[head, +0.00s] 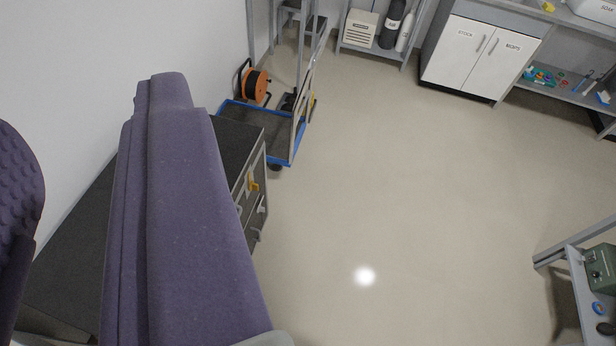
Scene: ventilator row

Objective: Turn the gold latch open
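The gold latch (253,184) is a small yellow-gold piece on the front of a grey cabinet (238,145) with a dark top, left of the middle in the head view. Which way the latch is turned is too small to tell. My gripper (88,105) shows as two large purple fingers close to the camera, one at the left edge with a bumpy pad. The fingers stand apart with nothing seen between them. The right finger covers much of the cabinet. The latch lies beyond and to the right of it, apart from it.
A blue-edged cart (292,157) stands just behind the cabinet, with an orange cable reel (256,86) near the wall. White cupboards (481,57) are at the back. A grey rack (575,280) stands at right. The middle floor is clear.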

